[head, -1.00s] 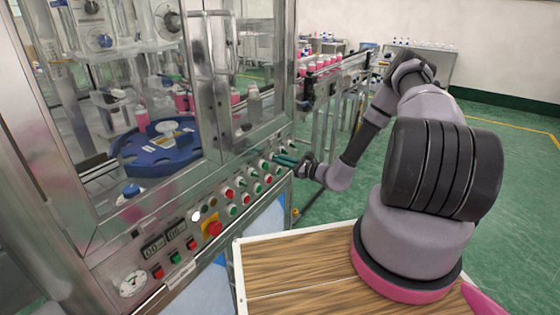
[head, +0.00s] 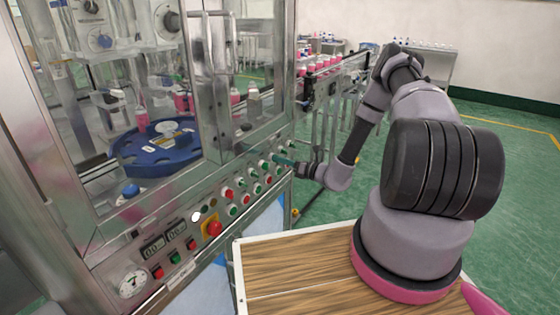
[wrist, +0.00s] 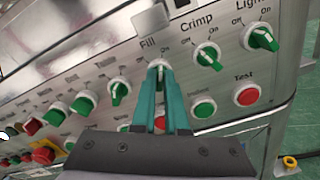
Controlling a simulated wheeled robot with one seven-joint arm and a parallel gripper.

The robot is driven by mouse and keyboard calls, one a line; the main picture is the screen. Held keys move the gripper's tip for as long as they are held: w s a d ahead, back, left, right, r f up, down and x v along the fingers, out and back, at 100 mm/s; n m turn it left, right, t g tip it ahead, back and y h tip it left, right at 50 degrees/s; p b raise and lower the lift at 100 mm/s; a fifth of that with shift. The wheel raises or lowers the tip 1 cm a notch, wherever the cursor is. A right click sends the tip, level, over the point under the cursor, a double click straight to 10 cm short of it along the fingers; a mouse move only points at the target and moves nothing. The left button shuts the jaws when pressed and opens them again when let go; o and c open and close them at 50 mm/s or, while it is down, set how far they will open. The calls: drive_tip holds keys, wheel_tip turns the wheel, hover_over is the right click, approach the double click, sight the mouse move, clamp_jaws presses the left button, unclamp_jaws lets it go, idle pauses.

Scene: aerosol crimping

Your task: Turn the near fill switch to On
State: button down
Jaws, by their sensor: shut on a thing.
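The switch labelled Fill (wrist: 157,64) is on the sloping steel control panel, between its Off and On marks in the wrist view. My gripper (wrist: 160,72) has its two teal fingers closed on that switch's knob. The fingers hide most of the knob, so I cannot tell exactly which mark it points to. In the head view my gripper (head: 277,159) reaches from the right to the panel's upper row of switches.
The Crimp switch (wrist: 208,56) and Light switch (wrist: 262,38) are to the right. Below are a green button (wrist: 204,108) and the red Test button (wrist: 247,94). More green switches are to the left. A red emergency stop (head: 214,229) is farther left on the panel.

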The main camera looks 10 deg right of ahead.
drive_tip(key=shift+m, duration=0.3)
drive_tip(key=c, duration=0.9)
unclamp_jaws()
drive_tip(key=shift+c, duration=0.2)
drive_tip(key=shift+s+d, duration=0.1)
drive_tip(key=shift+d, duration=0.05)
drive_tip(key=v, duration=1)
drive_tip(key=shift+s+d, duration=0.2)
drive_tip(key=shift+r, duration=0.1)
